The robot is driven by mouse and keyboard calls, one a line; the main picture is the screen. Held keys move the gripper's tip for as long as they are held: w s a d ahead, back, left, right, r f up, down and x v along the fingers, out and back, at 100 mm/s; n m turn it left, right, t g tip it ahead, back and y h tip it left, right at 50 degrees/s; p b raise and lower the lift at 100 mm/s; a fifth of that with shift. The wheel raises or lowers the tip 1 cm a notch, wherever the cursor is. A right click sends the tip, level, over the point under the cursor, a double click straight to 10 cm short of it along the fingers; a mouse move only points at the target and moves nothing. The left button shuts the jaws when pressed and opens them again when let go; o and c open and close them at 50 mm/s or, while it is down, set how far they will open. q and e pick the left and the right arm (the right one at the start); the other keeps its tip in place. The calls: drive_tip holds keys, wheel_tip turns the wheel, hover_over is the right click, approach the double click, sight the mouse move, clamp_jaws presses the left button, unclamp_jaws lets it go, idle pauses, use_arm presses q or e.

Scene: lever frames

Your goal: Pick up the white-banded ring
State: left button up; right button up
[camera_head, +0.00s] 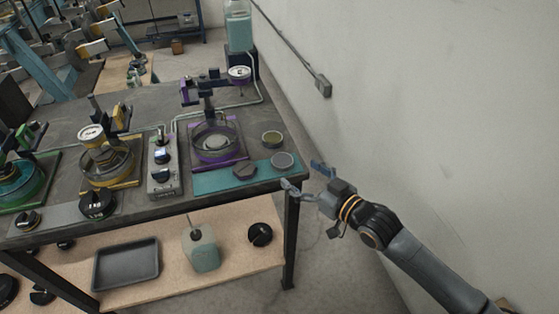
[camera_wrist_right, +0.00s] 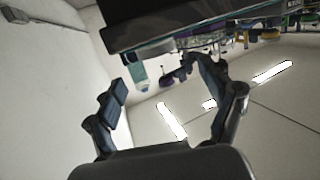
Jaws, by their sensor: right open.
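My right gripper (camera_head: 305,178) is open and empty, just off the right end of the workbench (camera_head: 140,213). In the right wrist view, its two fingers (camera_wrist_right: 163,85) are spread apart with nothing between them. Small round pieces sit at the bench's right end: a pale-rimmed round piece (camera_head: 283,160) on the teal mat (camera_head: 212,180), a dark piece (camera_head: 244,172) on the mat, and a dark-rimmed cup-like piece (camera_head: 272,139) behind. I cannot tell which, if any, is the white-banded ring. My left gripper is not in view.
A purple-framed fixture with a glass dish (camera_head: 215,150), a yellow fixture (camera_head: 110,165) and a grey control box (camera_head: 163,170) crowd the bench. The lower shelf holds a black tray (camera_head: 126,264) and a pale green container (camera_head: 200,250). A wall (camera_head: 440,90) stands at right.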

sight(284, 161)
drive_tip(key=x, duration=0.4)
drive_tip(key=p+x, duration=0.1)
drive_tip(key=x, duration=0.3)
drive_tip(key=shift+w+f, duration=0.25)
drive_tip(key=shift+w, duration=0.15)
drive_tip(key=shift+s+d, duration=0.1)
drive_tip(key=shift+c, duration=0.2)
drive_tip(key=c, duration=1.4)
drive_tip(key=shift+r, duration=0.1)
